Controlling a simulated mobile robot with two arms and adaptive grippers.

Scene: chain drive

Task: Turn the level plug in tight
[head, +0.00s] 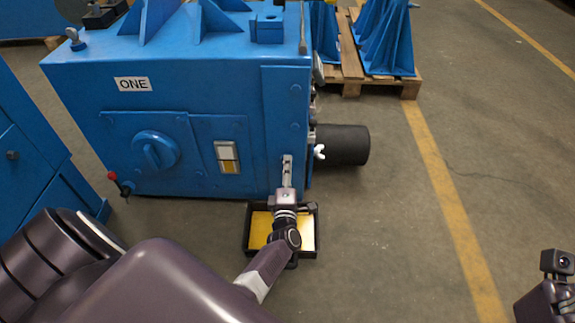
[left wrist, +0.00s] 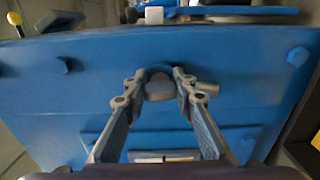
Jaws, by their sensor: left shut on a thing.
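The blue machine housing (head: 200,95), labelled ONE, stands in the middle of the head view. My left gripper (head: 287,172) is at the lower right of its front face. In the left wrist view the left gripper (left wrist: 158,84) has its two fingertips on either side of the level plug (left wrist: 158,90), a small grey piece at the blue face, and is shut on it. The fingers hide the plug in the head view, and its thread is out of sight. My right gripper (head: 556,268) shows only partly at the right edge; its jaw state is unclear.
A black-rimmed tray (head: 249,240) with yellow liquid or lining lies on the floor under my left gripper. A sight glass (head: 228,157) and a round cover (head: 156,150) are on the face. A black cylinder (head: 343,145) juts out right. The floor at right is clear.

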